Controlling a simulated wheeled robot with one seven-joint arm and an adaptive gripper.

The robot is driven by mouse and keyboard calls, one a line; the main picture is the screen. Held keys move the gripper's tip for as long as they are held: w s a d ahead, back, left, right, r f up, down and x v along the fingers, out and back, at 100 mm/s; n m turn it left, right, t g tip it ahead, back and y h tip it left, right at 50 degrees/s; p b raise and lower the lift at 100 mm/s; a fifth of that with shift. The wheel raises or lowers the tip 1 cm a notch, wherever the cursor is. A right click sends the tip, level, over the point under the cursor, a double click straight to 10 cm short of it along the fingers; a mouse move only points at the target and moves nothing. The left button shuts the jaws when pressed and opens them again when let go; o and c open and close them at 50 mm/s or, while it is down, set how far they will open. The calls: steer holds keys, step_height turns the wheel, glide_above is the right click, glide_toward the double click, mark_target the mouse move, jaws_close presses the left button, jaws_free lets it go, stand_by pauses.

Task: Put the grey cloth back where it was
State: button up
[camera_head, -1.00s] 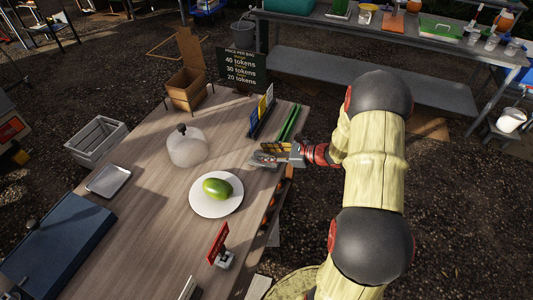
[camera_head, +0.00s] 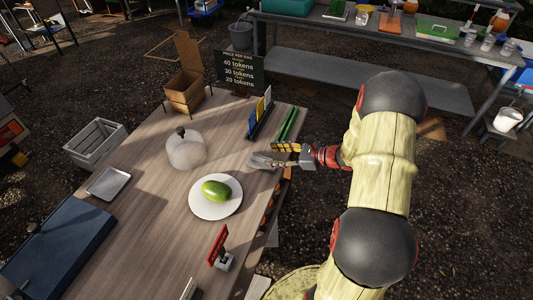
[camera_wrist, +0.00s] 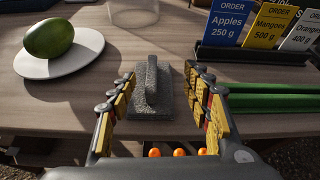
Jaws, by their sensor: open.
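The grey cloth (camera_wrist: 165,104) lies on the wooden table near its edge, with a raised ridge standing up from a flat part. In the wrist view it sits between the two yellow-padded fingers of my gripper (camera_wrist: 158,78), with a gap on each side. In the head view my gripper (camera_head: 270,154) reaches in from the right over the table edge. Its fingers are spread apart. The cloth (camera_head: 258,161) is small there and partly hidden by the fingers.
A white plate (camera_head: 228,209) with a green mango (camera_head: 215,191) stands nearby. Green sticks (camera_head: 288,123) and an order-card holder (camera_head: 259,116) lie beyond the cloth. A clear dome (camera_head: 187,151) stands farther in. Bare table (camera_head: 160,215) lies left of the plate.

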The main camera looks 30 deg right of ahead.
steer(key=p+v, duration=0.2)
steer(key=v, duration=0.5)
steer(key=s+a+r+n+g, duration=0.35)
steer(key=a+r+n, duration=0.35)
steer(key=a, duration=0.3)
steer(key=s+a+r+n+g, duration=0.35)
steer(key=a+r+n, duration=0.3)
steer(key=a, duration=0.25)
steer(key=s+a+r+n+t+h, duration=0.1)
steer(key=s+a+r+n+h, duration=0.3)
steer(key=s+r+n+h, duration=0.4)
steer(key=s+r+n, duration=0.2)
steer(key=s+n, duration=0.2)
steer(key=n, duration=0.2)
steer(key=shift+s+a+r+t, duration=0.3)
steer(key=shift+s+a+t, duration=0.05)
steer(key=shift+a+t, duration=0.05)
